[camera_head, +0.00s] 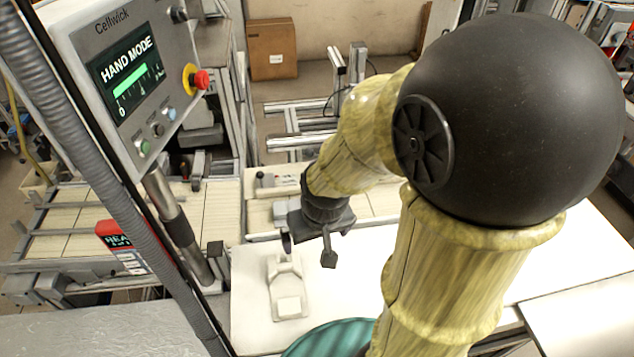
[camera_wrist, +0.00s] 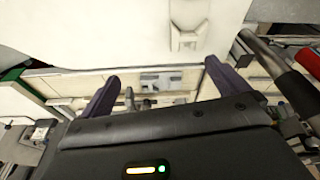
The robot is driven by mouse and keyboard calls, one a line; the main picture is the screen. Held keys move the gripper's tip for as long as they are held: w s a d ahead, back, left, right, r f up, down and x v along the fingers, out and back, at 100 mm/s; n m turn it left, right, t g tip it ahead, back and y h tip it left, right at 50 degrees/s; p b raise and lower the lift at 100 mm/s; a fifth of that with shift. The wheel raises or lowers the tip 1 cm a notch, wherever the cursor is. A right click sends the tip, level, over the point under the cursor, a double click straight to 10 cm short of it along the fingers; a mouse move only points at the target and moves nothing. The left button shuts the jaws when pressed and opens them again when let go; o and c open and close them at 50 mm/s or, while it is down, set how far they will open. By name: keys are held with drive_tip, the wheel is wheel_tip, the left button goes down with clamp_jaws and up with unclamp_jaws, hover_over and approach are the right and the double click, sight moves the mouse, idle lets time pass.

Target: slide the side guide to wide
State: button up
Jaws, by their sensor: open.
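My gripper (camera_head: 308,251) is open, with two dark fingers spread apart and nothing seen between them. It hangs above the back edge of the white table, in front of the conveyor. In the wrist view the open gripper (camera_wrist: 162,69) points towards the conveyor area. A pale panel with a dark knob (camera_head: 266,180) sits on the conveyor's near side, behind my gripper. A small grey-white fitting (camera_wrist: 160,81) shows between the fingers in the wrist view. I cannot tell for sure which part is the side guide, or its setting.
The white table (camera_head: 250,325) bears a pale device (camera_head: 288,286) below my gripper. A control panel (camera_head: 130,75) reading HAND MODE, with a red stop button (camera_head: 201,79), stands left on a post. A red-topped box (camera_head: 120,238) is near the post. A cardboard box (camera_head: 272,48) stands behind.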

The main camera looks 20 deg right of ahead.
drive_tip(key=shift+c, duration=0.2)
drive_tip(key=shift+w, duration=0.1)
drive_tip(key=c, duration=0.4)
drive_tip(key=shift+w+r, duration=0.1)
drive_tip(key=shift+w, duration=0.25)
drive_tip(key=shift+c, duration=1.4)
drive_tip(key=w+n, duration=0.3)
drive_tip(key=w, duration=0.3)
drive_tip(key=w+a+r+n, duration=0.1)
drive_tip(key=w+n, duration=0.3)
drive_tip(key=w, duration=0.3)
drive_tip(key=w+a+r+n, duration=0.1)
drive_tip(key=w+n, duration=0.3)
drive_tip(key=w, duration=0.2)
drive_tip(key=shift+w+a, duration=0.15)
drive_tip(key=c, duration=0.5)
drive_tip(key=shift+o, duration=0.2)
drive_tip(key=n, duration=1.2)
hover_over(260, 172)
drive_tip(key=s+d, duration=0.1)
drive_tip(key=s, duration=0.2)
drive_tip(key=shift+s+d+f+g+y+b, duration=0.1)
drive_tip(key=shift+f+g+y+b, duration=0.2)
drive_tip(key=shift+f+y+b, duration=0.1)
